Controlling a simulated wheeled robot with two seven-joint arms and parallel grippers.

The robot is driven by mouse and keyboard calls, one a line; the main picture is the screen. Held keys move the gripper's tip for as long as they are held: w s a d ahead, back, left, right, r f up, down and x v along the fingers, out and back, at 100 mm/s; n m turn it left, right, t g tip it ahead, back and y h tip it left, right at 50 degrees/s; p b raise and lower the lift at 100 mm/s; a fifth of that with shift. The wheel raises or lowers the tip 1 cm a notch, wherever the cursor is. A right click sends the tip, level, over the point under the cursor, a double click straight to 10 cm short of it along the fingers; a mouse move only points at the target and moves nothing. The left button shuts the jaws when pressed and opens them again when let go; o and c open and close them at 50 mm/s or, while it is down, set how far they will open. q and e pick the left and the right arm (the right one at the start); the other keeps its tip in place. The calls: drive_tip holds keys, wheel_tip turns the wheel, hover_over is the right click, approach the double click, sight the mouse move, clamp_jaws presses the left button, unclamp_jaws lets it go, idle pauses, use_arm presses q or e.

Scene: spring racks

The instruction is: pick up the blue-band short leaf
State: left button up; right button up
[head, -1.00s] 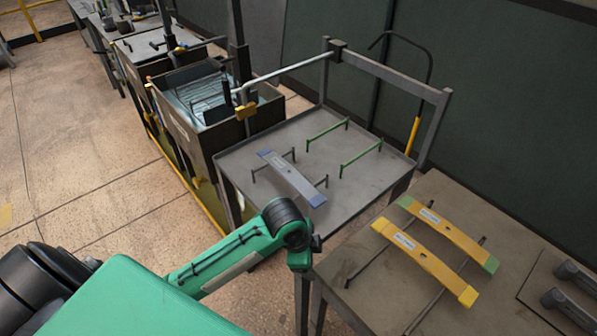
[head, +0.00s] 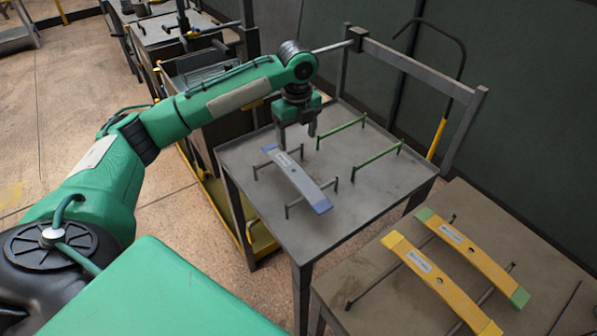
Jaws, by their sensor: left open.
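The blue-band short leaf (head: 296,180) is a grey bar with blue ends. It lies slanted across two dark rests on the grey table in the middle of the head view. My left gripper (head: 297,142) hangs from the green arm, fingers pointing down, above and near the far end of the leaf. It is open, with nothing between its fingers. I cannot tell the exact height of the fingertips over the leaf. My right gripper is not in view.
Two green-topped rests (head: 377,155) stand empty on the grey table (head: 345,218). Two yellow leaves (head: 440,285) lie on rests on the brown table (head: 365,268) at lower right. A grey frame (head: 415,75) rises behind the grey table.

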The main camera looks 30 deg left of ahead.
use_arm(q)
drive_tip(key=a, duration=0.1)
drive_tip(key=p, duration=0.1)
hover_over(294, 170)
wheel_tip(294, 170, down, 7)
drive_tip(key=shift+f, duration=0.2)
drive_tip(key=f+p, duration=0.1)
drive_tip(key=f, duration=0.1)
drive_tip(key=f+p, duration=0.1)
drive_tip(key=f, duration=0.1)
drive_tip(key=shift+s+d+f, duration=0.1)
drive_tip(key=shift+s, duration=0.1)
drive_tip(key=shift+f, duration=0.5)
drive_tip(key=c, duration=1)
drive_tip(key=shift+w+r, duration=0.1)
drive_tip(key=c, duration=0.5)
drive_tip(key=shift+r, duration=0.15)
